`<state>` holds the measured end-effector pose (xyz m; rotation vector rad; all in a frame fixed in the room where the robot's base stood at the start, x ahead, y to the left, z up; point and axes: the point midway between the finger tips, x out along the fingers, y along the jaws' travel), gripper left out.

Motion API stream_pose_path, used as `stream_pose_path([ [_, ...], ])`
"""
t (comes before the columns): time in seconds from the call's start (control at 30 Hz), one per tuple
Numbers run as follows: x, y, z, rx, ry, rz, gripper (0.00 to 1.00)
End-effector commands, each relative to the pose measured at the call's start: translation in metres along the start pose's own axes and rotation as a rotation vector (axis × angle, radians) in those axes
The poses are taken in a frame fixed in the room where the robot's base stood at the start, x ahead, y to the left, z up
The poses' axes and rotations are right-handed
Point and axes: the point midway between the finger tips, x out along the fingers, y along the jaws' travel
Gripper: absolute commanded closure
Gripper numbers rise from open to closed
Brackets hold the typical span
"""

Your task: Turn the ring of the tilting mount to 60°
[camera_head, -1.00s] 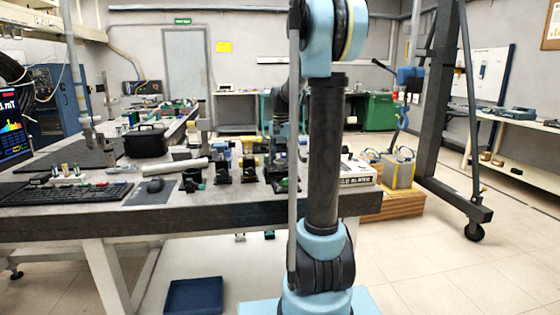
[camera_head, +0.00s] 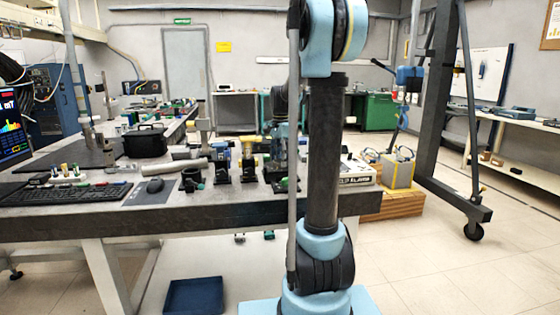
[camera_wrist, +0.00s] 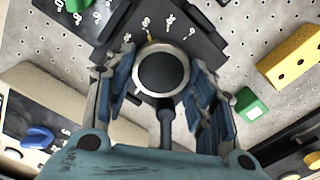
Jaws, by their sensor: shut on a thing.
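In the wrist view a silver ring (camera_wrist: 184,62) surrounds a dark round face. It sits on a dark tilting mount (camera_wrist: 203,42) with white scale figures, too small to read, and a small yellow mark above the ring. My gripper (camera_wrist: 160,73) has its blue-padded fingers on the left and right of the ring and is shut on it. A dark rod (camera_wrist: 166,128) runs from the ring's lower edge toward my palm, between the fingers. In the head view my arm's column hides most of the gripper and mount.
In the wrist view a yellow block (camera_wrist: 292,60) and a green block (camera_wrist: 250,104) stand to the right on the perforated board.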

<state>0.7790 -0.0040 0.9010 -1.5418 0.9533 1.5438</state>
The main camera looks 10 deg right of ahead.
Motion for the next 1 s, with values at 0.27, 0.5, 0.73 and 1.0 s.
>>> stream_pose_path([
  [0.27,-0.0004,-0.0020,0.0009,0.007,-0.002,-0.004,0.73],
  [0.5,-0.0004,-0.0019,0.0009,0.006,-0.002,-0.003,0.29],
  [0.73,-0.0003,-0.0011,0.0006,0.006,-0.001,-0.002,0.29],
  [1.0,-0.0098,-0.0008,0.0004,0.006,0.000,-0.001,0.29],
])
